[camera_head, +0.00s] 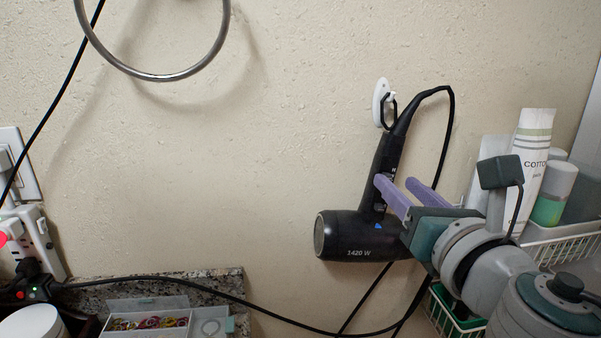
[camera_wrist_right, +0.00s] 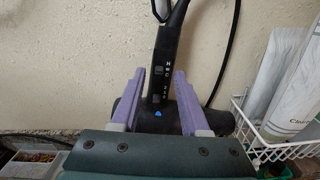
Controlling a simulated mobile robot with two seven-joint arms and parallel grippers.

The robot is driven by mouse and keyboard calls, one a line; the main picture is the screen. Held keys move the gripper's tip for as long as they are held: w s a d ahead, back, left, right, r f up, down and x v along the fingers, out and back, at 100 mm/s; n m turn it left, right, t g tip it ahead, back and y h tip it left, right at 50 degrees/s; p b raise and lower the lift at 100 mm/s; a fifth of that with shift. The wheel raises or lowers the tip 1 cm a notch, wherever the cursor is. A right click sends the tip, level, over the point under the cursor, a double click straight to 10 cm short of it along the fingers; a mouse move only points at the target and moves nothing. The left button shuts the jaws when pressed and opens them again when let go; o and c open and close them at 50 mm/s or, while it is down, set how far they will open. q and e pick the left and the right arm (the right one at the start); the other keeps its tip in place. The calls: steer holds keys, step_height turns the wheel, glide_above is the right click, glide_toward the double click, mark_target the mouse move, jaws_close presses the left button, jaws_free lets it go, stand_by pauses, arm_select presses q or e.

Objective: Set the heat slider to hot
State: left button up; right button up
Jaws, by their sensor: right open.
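A black hair dryer (camera_head: 352,238) hangs by its handle loop from a white wall hook (camera_head: 382,100), nozzle pointing left. In the right wrist view its handle (camera_wrist_right: 167,42) runs upright, with small dark sliders (camera_wrist_right: 157,70) beside white lettering. The lettering is too small to read surely, and I cannot tell the heat slider's setting. My right gripper (camera_head: 394,182) has purple fingers and is open in front of the handle's lower part. In the right wrist view the fingers of this gripper (camera_wrist_right: 158,73) stand either side of the handle, apart from it. My left gripper is not in view.
A white wire basket (camera_head: 570,243) with bottles and a cotton tube (camera_head: 533,165) is at the right, near my right arm. A black cord crosses the bottom. A stone counter (camera_head: 215,285) holds a case of hair ties (camera_head: 150,322). A towel ring (camera_head: 165,76) hangs upper left.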

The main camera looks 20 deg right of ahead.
steer(key=shift+x, duration=0.95)
steer(key=shift+c, duration=0.2)
jaws_close()
stand_by(0.5)
